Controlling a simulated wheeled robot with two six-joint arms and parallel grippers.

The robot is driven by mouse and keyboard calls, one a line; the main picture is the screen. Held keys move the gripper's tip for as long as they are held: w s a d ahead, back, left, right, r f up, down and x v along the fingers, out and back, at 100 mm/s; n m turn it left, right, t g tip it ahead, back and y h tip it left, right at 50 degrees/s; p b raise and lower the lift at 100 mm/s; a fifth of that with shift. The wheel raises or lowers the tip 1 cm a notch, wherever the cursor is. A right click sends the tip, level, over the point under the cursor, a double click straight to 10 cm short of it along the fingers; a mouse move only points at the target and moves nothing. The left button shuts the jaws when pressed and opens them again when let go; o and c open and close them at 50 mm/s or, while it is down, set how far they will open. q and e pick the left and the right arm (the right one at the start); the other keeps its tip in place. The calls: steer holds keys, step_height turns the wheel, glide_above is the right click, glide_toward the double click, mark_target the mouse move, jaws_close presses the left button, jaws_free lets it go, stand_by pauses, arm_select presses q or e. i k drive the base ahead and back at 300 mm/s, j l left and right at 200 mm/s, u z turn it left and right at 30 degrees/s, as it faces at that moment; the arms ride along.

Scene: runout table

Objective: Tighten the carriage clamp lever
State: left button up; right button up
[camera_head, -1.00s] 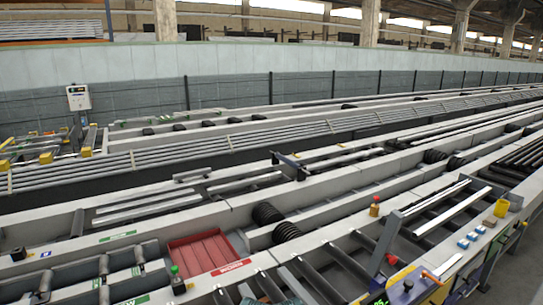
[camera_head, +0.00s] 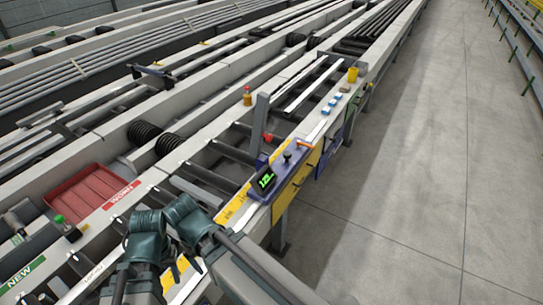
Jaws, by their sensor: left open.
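The carriage (camera_head: 275,172) is a blue plate with a lit green readout (camera_head: 265,181) on the yellow-marked front rail. A small orange lever (camera_head: 305,145), apparently the clamp lever, sticks out at its right end. A black knob (camera_head: 287,156) stands beside the lever. A red knob (camera_head: 267,137) sits further back by a grey upright plate (camera_head: 258,125). My left gripper (camera_head: 147,223) is low in the picture, open, left of and well apart from the carriage. A second teal end (camera_head: 185,213), seemingly my right gripper, is close beside it; its jaws cannot be made out.
An orange-capped bottle (camera_head: 247,97), blue-and-white blocks (camera_head: 331,105) and a yellow cup (camera_head: 352,75) stand along the table. The grey floor (camera_head: 415,190) at right is clear.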

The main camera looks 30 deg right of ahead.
mark_target(299, 144)
steer(key=k, duration=0.65)
steer(key=z, duration=1.25)
steer(key=i+l, duration=0.25)
steer(key=i, duration=0.2)
steer(key=i+l, duration=0.2)
steer(key=i, duration=0.2)
steer(key=i+l, duration=0.25)
steer(key=i, duration=0.2)
steer(key=i+l+z, duration=0.1)
steer(key=i+l, duration=0.15)
steer(key=i, duration=0.15)
